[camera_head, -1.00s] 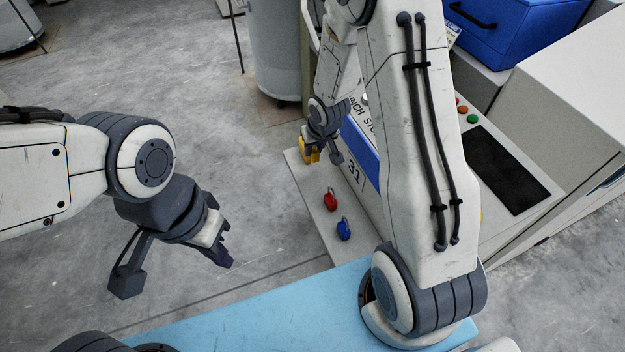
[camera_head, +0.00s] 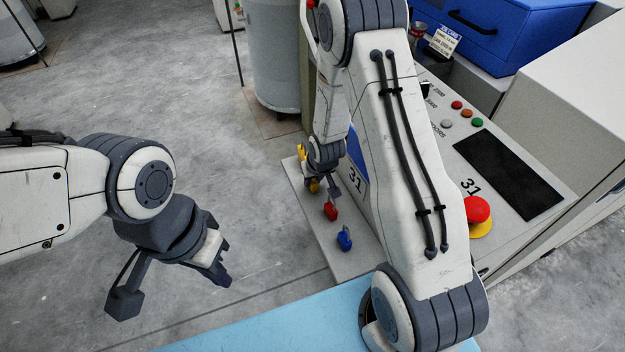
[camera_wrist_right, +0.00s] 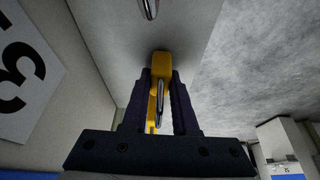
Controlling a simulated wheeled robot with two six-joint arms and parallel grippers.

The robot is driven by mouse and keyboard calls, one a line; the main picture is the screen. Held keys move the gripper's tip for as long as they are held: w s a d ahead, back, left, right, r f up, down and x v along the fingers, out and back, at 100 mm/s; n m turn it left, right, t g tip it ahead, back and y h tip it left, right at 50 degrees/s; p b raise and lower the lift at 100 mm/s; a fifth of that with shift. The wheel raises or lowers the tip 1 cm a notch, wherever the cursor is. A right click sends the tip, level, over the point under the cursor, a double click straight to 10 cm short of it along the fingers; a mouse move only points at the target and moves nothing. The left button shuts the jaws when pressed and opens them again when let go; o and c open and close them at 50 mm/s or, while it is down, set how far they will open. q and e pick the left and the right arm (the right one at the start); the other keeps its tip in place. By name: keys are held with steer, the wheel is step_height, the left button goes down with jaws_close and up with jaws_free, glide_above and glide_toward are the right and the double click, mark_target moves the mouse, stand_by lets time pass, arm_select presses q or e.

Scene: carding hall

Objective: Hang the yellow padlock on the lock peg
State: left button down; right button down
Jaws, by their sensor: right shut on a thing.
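The yellow padlock (camera_wrist_right: 161,68) is between the two dark fingers of my right gripper (camera_wrist_right: 165,100) in the right wrist view, its metal shackle towards the camera. In the head view my right gripper (camera_head: 318,183) is low over the pale ledge, with yellow (camera_head: 313,186) at its fingers; another yellow patch (camera_head: 301,152) shows just behind, and I cannot tell what it belongs to. My left gripper (camera_head: 222,265) is over bare floor at the left, away from the padlocks; its finger gap is unclear. I cannot make out the lock peg for certain.
A red padlock (camera_head: 331,211) and a blue padlock (camera_head: 344,238) lie on the pale ledge (camera_head: 350,265). The machine's panel (camera_head: 510,175) with a red stop button (camera_head: 477,209) is right of my right arm. A grey drum (camera_head: 272,60) stands behind.

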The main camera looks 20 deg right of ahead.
steer(key=shift+f, duration=0.2)
steer(key=c, duration=0.7)
jaws_free()
